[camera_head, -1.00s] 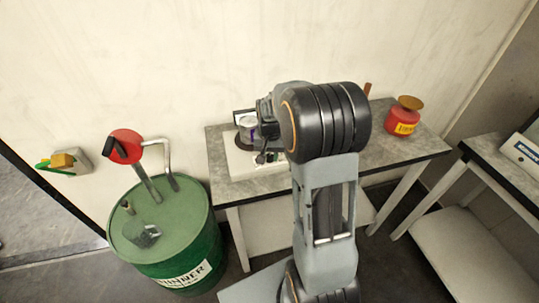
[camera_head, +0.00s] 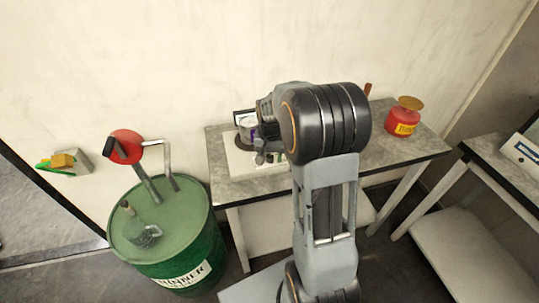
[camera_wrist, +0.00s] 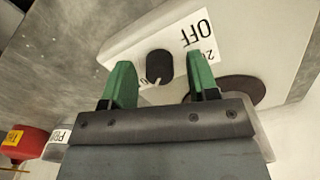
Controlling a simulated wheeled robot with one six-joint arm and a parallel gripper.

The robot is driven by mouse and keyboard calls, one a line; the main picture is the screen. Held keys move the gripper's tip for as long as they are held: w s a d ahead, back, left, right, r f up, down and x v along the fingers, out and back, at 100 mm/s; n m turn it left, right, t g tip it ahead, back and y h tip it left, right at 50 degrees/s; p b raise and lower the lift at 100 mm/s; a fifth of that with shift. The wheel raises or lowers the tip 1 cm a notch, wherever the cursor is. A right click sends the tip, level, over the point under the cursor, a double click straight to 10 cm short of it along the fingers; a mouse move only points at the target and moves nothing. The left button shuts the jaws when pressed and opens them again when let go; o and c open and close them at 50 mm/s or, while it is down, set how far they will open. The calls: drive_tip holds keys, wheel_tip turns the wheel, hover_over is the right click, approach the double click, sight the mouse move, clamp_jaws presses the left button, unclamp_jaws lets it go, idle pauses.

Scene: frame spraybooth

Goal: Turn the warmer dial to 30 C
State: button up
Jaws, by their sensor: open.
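The warmer (camera_head: 238,163) is a white box on the grey table in the head view, partly hidden by my arm. In the wrist view its white body (camera_wrist: 262,50) shows with a black dial (camera_wrist: 158,66) on its face. A label above and right of the dial reads OFF and part of a number starting with 2, upside down. A light pointer mark shows at the dial's lower edge. My gripper (camera_wrist: 160,82) has two green fingers, open, one on each side of the dial and apart from it. The dial's exact setting cannot be read.
A dark round plate (camera_wrist: 236,90) lies on the warmer beside the right finger. A red can (camera_head: 404,118) stands at the table's right end.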

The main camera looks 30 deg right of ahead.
sight(270, 155)
drive_tip(key=shift+r, duration=0.1)
wheel_tip(270, 155, up, 14)
idle(0.5)
drive_tip(key=shift+w+f, duration=0.1)
drive_tip(key=shift+f, duration=0.1)
